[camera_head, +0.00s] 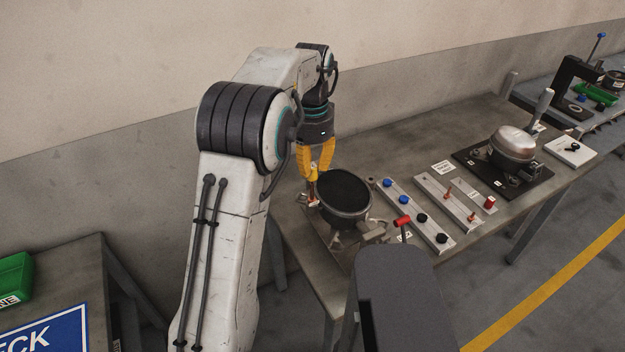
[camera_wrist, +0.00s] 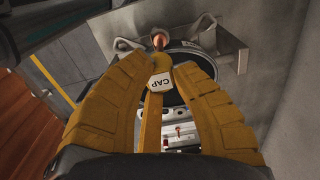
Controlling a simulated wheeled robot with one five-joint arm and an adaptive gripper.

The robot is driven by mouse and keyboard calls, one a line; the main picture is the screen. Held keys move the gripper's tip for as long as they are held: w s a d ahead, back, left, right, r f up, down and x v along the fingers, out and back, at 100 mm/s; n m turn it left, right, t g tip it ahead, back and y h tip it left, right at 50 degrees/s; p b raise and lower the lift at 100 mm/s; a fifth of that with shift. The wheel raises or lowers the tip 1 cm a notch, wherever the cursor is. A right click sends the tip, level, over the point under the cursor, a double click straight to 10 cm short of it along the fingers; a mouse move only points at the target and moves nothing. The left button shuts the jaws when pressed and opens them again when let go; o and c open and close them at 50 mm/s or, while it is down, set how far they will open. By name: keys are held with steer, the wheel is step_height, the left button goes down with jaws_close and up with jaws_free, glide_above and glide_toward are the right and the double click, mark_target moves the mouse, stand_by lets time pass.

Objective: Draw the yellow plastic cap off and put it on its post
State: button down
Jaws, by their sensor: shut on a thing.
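My gripper (camera_head: 314,174) has yellow fingers, and they point down at the left edge of a round black-topped compressor (camera_head: 345,192). The yellow plastic cap is held there, mostly hidden and hard to tell from the yellow fingers. A copper tube end (camera_wrist: 159,40) shows just beyond the fingertips. I cannot tell whether the cap still touches it. Copper-coloured posts (camera_head: 448,191) stand on a light rack (camera_head: 432,187) to the right.
Another rack (camera_head: 410,213) with blue and black knobs lies between. A second, silver-topped compressor (camera_head: 514,143) sits on a black plate further right. The wall runs close behind the table.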

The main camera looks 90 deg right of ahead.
steer(key=shift+r+p, duration=0.5)
steer(key=shift+r, duration=0.75)
steer(key=shift+d, duration=0.1)
